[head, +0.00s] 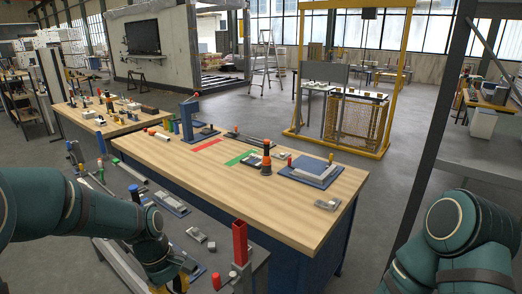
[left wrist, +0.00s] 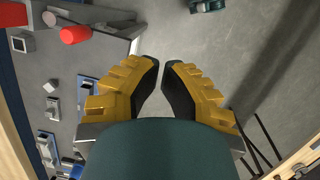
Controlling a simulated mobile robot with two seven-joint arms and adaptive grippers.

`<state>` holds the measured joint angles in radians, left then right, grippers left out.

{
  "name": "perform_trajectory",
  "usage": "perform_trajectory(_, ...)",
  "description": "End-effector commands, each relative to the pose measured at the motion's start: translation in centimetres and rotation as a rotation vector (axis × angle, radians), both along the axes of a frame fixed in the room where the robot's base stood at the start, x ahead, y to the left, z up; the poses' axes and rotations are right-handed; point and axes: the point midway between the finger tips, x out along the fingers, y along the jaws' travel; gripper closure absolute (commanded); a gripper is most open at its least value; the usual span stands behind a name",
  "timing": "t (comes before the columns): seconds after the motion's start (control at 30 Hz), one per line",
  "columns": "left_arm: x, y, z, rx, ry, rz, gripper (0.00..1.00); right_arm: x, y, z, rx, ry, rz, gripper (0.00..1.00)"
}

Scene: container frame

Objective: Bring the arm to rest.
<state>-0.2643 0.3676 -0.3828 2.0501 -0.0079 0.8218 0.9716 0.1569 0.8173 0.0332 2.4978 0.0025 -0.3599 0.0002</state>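My left arm (head: 75,212) reaches in from the left of the head view. Its gripper (head: 180,284) sits low at the bottom edge, by the near grey bench, partly cut off. In the left wrist view its yellow fingers (left wrist: 161,64) lean together at the tips, with a narrow gap and nothing between them. Bare floor shows beyond the tips. My right arm (head: 465,235) is folded at the lower right of the head view; its gripper is out of view.
The grey bench (head: 213,257) with a red upright block (head: 240,242) and small metal parts lies close to the left gripper. A wooden-topped table (head: 236,195) with fixtures stands beyond. A yellow frame (head: 385,80) stands further back. Grey floor is open behind the table.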

Motion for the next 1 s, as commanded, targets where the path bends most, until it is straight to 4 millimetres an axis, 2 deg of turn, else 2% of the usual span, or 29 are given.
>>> perform_trajectory(0.03, -0.5, -0.5, -3.4, -0.002, -0.005, -0.048, 1.0, 0.0, 0.1, -1.2, -0.001, 0.002, 0.002, 0.53)
perform_trajectory(0.27, -1.9, -3.1, -14.3, -0.025, -0.132, -0.308, 1.0, -0.1, 0.2, -4.2, -0.004, 0.005, 0.003, 0.53)
perform_trajectory(0.4, -4.3, -5.3, -21.7, -0.05, -0.234, -0.499, 1.0, -0.2, 0.3, -6.5, -0.006, 0.01, 0.005, 0.53)
perform_trajectory(0.5, -6.3, -6.9, -25.9, -0.065, -0.317, -0.625, 1.0, -0.3, 0.4, -8.1, -0.008, 0.014, 0.007, 0.53)
perform_trajectory(0.6, -8.0, -8.2, -28.5, -0.072, -0.388, -0.721, 1.0, -0.4, 0.4, -9.2, -0.009, 0.016, 0.007, 0.53)
perform_trajectory(0.7, -9.0, -9.1, -29.9, -0.073, -0.441, -0.783, 1.0, -0.4, 0.5, -9.8, -0.01, 0.017, 0.008, 0.53)
perform_trajectory(1.0, -9.6, -9.7, -30.4, -0.068, -0.483, -0.828, 1.0, -0.4, 0.5, -10.0, -0.011, 0.017, 0.009, 0.53)
